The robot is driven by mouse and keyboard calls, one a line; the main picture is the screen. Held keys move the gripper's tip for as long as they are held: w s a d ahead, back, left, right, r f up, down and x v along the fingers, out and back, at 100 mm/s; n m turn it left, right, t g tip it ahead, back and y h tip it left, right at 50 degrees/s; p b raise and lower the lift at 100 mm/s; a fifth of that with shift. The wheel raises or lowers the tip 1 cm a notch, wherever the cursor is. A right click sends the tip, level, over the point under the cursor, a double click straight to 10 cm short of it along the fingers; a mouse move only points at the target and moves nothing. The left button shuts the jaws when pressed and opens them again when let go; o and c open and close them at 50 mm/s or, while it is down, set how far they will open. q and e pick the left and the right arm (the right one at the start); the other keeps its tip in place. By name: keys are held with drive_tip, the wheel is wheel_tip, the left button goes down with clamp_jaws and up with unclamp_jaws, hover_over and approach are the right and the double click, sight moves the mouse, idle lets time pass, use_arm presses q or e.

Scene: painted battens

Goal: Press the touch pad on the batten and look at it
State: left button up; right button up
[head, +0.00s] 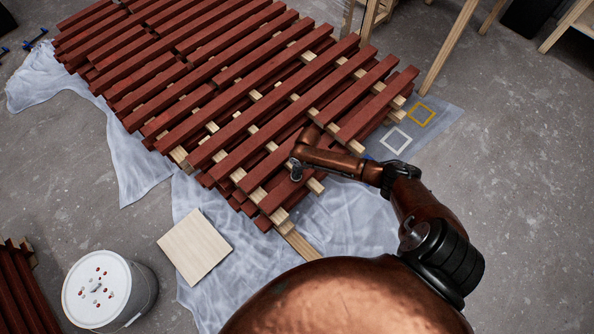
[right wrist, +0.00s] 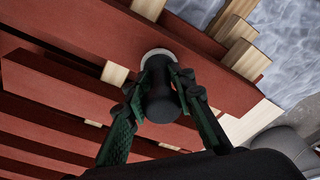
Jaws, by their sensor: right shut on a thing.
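Red-brown painted battens (head: 215,128) lie in rows on pale wood bearers. My right gripper (head: 298,167) is over the near right part of the rows. In the right wrist view my right gripper (right wrist: 163,82) is shut on the touch pad (right wrist: 162,104), a dark rounded handle with a pale round disc at its far end. The disc is against or just above the face of a red batten (right wrist: 210,88); I cannot tell whether it touches. Its underside is hidden. My left gripper is not in view.
Translucent sheeting (head: 330,220) covers the floor under the rack. A white-lidded bucket (head: 128,318) with red marks on its lid and a pale square board (head: 195,246) stand at lower left.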

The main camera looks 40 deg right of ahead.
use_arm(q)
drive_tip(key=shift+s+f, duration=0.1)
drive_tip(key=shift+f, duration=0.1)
use_arm(e)
drive_tip(key=shift+f, duration=0.35)
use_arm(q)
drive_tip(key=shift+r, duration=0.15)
use_arm(e)
drive_tip(key=shift+f, duration=0.1)
idle(0.9)
drive_tip(key=shift+r+p, duration=2.6)
drive_tip(key=shift+r, duration=1.05)
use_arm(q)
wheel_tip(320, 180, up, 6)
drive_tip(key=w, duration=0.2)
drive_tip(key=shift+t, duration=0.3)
use_arm(e)
drive_tip(key=shift+f, duration=0.1)
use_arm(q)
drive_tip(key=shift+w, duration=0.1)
